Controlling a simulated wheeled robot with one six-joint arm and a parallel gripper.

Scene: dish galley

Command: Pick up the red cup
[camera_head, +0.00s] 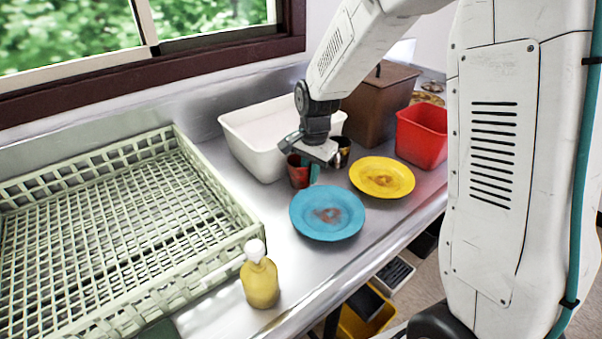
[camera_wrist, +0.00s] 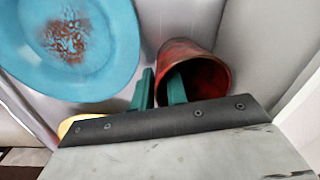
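The red cup (camera_head: 298,172) is on the metal counter in front of the white tub, and I cannot tell whether its base touches the counter. In the wrist view the red cup (camera_wrist: 190,52) shows its open mouth towards the camera. My gripper (camera_head: 310,165) reaches down at the cup's right side. In the wrist view my gripper's (camera_wrist: 161,88) two teal fingers are close together. One finger is inside the cup's mouth and the other outside, with the cup wall pinched between them.
A blue plate (camera_head: 327,228) and a yellow plate (camera_head: 400,185) lie to the right. A dark cup (camera_head: 343,150) stands close behind my gripper. A white tub (camera_head: 243,147), brown box (camera_head: 368,108) and red bin (camera_head: 425,140) stand behind. A green rack (camera_head: 222,188) and soap bottle (camera_head: 260,285) are at left.

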